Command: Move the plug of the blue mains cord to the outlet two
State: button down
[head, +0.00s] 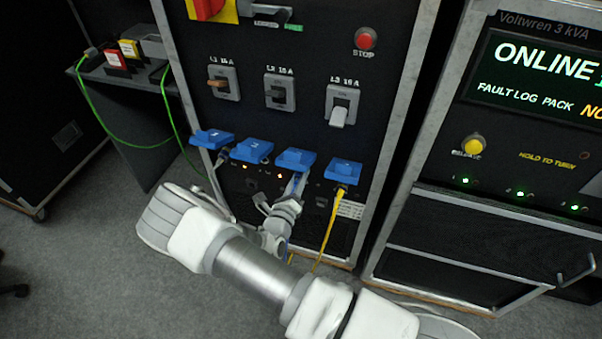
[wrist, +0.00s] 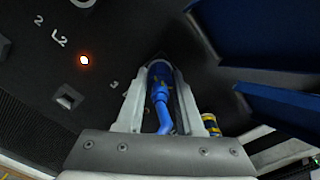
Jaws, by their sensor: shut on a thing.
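The blue plug (wrist: 160,85) is between my gripper's fingers in the wrist view, with its blue cord (wrist: 164,118) running back toward the palm. My gripper (head: 299,182) is shut on it, under the third blue outlet lid (head: 296,160) from the left in the head view. The plug's front end is at the dark panel beside a "3" mark; I cannot tell how deep it sits. Outlet two's blue lid (head: 252,150) is just left; its socket face is hidden in the head view.
A yellow cord's plug (head: 341,190) sits under the fourth lid, close right of my gripper. A grey plug (head: 222,157) is under the first lid (head: 212,139). Breaker switches (head: 281,91) are above. A green cable (head: 115,143) hangs at left.

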jog(key=shift+w+r+n, duration=0.1)
jog(key=shift+n, duration=1.1)
jog(key=shift+s+a, duration=0.1)
jog(key=shift+s, duration=0.2)
jog(key=shift+p+v, duration=0.7)
jog(key=shift+v, duration=1.5)
